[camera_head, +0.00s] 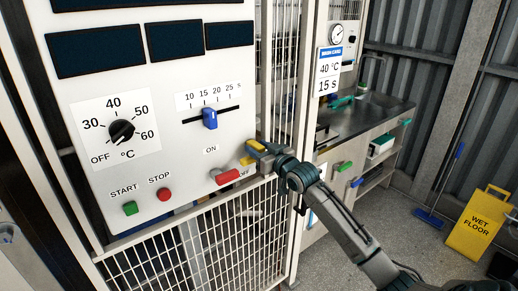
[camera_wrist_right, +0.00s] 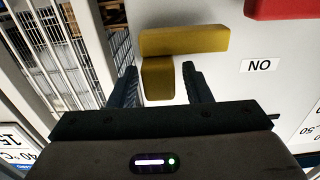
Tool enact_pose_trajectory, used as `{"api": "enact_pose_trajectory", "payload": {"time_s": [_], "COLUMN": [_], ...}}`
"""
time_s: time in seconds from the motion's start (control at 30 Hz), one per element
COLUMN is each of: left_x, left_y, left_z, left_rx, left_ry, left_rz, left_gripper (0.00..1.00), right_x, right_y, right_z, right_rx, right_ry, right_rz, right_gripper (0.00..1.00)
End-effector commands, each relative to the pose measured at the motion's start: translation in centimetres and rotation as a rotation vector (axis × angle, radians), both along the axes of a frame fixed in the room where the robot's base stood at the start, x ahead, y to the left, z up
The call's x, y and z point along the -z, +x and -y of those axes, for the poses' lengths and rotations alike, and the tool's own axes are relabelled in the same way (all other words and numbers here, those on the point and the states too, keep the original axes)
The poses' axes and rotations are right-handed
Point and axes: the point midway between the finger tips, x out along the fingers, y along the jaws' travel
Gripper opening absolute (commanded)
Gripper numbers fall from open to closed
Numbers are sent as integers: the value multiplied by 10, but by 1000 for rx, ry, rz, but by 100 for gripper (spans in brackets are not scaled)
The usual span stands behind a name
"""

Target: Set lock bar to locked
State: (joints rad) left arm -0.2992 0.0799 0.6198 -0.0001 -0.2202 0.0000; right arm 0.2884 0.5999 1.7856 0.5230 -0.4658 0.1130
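A yellow bar with a block-like tab, which I take to be the lock bar (camera_wrist_right: 185,40), sits at the right edge of the white control panel. In the head view the lock bar (camera_head: 256,145) is partly hidden by my right gripper (camera_head: 262,155). In the right wrist view the tab (camera_wrist_right: 158,80) lies between the two fingertips of my right gripper (camera_wrist_right: 160,85). The fingers are apart, with a visible gap on the right side of the tab; whether the left finger touches is hard to tell. My left gripper is not in view.
A red switch handle (camera_head: 228,176) sits just left of the yellow bar. The panel (camera_head: 165,100) also carries a blue slider (camera_head: 210,118), a black knob (camera_head: 122,131), a green start button (camera_head: 130,208) and a red stop button (camera_head: 165,194). White mesh (camera_head: 220,240) lies below.

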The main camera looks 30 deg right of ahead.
Motion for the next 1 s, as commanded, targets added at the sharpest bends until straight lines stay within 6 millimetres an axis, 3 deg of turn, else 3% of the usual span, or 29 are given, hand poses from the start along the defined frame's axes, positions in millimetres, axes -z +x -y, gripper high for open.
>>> {"api": "enact_pose_trajectory", "payload": {"time_s": [0.03,0.2,0.4,0.73,1.0], "left_x": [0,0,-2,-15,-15], "left_y": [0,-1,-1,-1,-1], "left_z": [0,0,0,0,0], "left_rx": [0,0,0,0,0], "left_ry": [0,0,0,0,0], "left_rz": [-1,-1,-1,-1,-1], "left_gripper": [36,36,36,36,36], "right_x": [0,0,0,0,2], "right_y": [0,0,0,-4,-4], "right_z": [0,0,-4,-46,-49], "right_rx": [0,0,-1,-1,-1], "right_ry": [0,0,2,4,3], "right_rz": [0,0,0,-3,-3], "right_gripper": [34,0,0,0,0]}}
